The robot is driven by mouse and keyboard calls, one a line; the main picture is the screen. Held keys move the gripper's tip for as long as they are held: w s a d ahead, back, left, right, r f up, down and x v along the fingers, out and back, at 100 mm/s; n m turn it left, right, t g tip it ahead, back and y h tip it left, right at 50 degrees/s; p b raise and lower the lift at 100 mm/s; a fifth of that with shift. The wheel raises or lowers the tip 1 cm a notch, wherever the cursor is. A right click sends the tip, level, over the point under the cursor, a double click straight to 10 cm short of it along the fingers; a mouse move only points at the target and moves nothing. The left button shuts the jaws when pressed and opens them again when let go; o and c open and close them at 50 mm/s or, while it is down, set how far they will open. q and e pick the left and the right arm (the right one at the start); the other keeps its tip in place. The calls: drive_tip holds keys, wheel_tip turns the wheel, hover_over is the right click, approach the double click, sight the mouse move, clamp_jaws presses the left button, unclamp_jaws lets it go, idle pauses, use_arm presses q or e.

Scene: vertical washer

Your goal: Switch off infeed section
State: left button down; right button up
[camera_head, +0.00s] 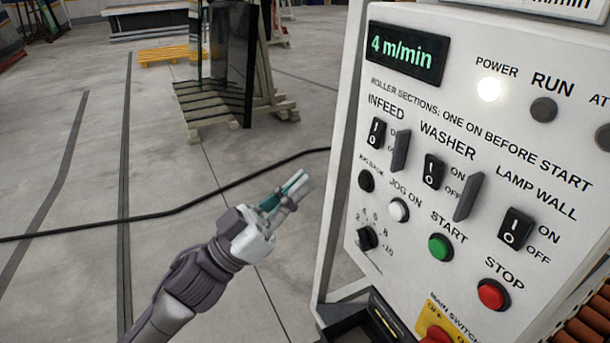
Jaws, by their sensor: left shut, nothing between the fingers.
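The control panel (455,215) fills the right of the head view and is tilted in the picture. The black infeed rocker switch (376,133), marked I and O, sits at its upper left under the label INFEED. I cannot tell for sure which side of it is pressed. The washer switch (433,171) and the lamp wall switch (515,229) sit to its right. My left gripper (299,186) is shut and empty, left of the panel and apart from it, below the infeed switch in the picture. My right gripper does not show.
Grey guards (401,150) stand up between the switches. The POWER lamp (488,89) glows white, and the display (402,50) reads 4 m/min. Below are a green START button (440,247) and a red STOP button (493,294). A black cable (165,212) crosses the open floor.

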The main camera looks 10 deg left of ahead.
sight(376, 134)
use_arm(q)
drive_tip(key=p+x, duration=0.1)
drive_tip(key=x, duration=0.2)
drive_tip(key=f+p+x, duration=0.1)
drive_tip(key=x, duration=0.2)
drive_tip(key=p+x, duration=0.2)
drive_tip(key=x, duration=0.1)
drive_tip(key=shift+w+d, duration=0.45)
drive_tip(key=shift+d, duration=0.1)
drive_tip(key=shift+w+d+f, duration=0.25)
drive_tip(key=shift+w+d, duration=0.15)
drive_tip(key=shift+d, duration=0.15)
